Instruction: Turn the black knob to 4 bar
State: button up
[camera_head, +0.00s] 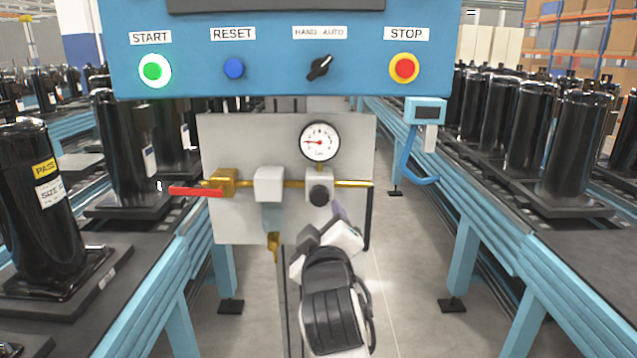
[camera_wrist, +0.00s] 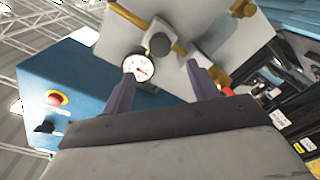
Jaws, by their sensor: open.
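The black knob (camera_head: 319,196) sits on the front of a grey regulator block, just below a round white pressure gauge (camera_head: 319,142). The gauge's red needle points to the left; the numbers are too small to read. In the wrist view the knob (camera_wrist: 159,44) shows beyond and between my fingers, with the gauge (camera_wrist: 139,68) near the left finger. My gripper (camera_wrist: 160,72) is open and empty, its two purple-grey fingers apart and not around the knob. In the head view my gripper (camera_head: 338,214) is just below and right of the knob, partly hidden by my wrist.
A brass pipe (camera_head: 292,184) runs across the grey panel (camera_head: 222,140), with a red lever (camera_head: 196,191) at left. Above hangs a blue control box (camera_head: 200,35) with buttons. Conveyors carrying black compressors stand on both sides; the floor (camera_head: 400,270) between is clear.

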aim_at(319, 198)
jog(key=w, duration=0.3)
jog(key=w+p, duration=0.1)
jog(key=w, duration=0.7)
jog(key=shift+a+p, duration=0.35)
jog(key=shift+c, duration=0.5)
jog(key=c, duration=0.9)
